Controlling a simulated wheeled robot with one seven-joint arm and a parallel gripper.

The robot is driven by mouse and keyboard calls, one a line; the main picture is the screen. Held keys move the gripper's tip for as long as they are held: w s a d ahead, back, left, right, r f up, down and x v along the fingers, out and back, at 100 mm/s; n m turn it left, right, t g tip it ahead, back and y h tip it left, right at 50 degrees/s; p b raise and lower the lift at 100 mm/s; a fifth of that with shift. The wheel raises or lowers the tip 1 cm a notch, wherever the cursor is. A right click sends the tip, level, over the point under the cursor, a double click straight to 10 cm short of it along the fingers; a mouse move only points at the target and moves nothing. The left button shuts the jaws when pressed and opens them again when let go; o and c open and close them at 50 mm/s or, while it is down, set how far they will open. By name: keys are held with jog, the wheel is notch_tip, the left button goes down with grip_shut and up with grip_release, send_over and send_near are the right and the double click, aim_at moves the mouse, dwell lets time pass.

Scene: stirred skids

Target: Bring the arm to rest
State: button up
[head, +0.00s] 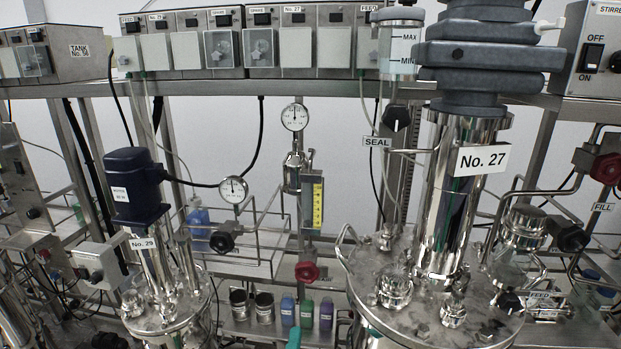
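My gripper and arm are not recognisable in the head view, so the gripper's opening and anything in it cannot be seen. The stirred vessel labelled No. 27 (482,160) stands large at the right, with a steel lid (430,310) carrying several fittings. A smaller vessel labelled No. 29 (143,243) stands at the left under a dark blue motor (136,186).
A control box with an OFF/ON switch (592,57) is at upper right. Pressure gauges (294,117) and a red valve knob (306,271) sit between the vessels. Below are small bottles (326,313) and a teal piece (294,338) cut by the bottom edge. Pipes crowd the right side.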

jog(key=s+d+f+n+y, duration=0.1)
jog(key=s+f+n, duration=0.4)
jog(key=s+f, duration=0.35)
jog(key=s+f+n+g, duration=0.1)
jog(key=s+f+n, duration=0.2)
jog(key=s, duration=1)
jog(key=s+f+n+g, duration=0.1)
jog(key=s+f+n, duration=0.3)
jog(key=s, duration=0.8)
jog(key=shift+s+n, duration=0.35)
jog(key=shift+n, duration=0.55)
jog(key=shift+s+f, duration=0.1)
jog(key=shift+d, duration=0.1)
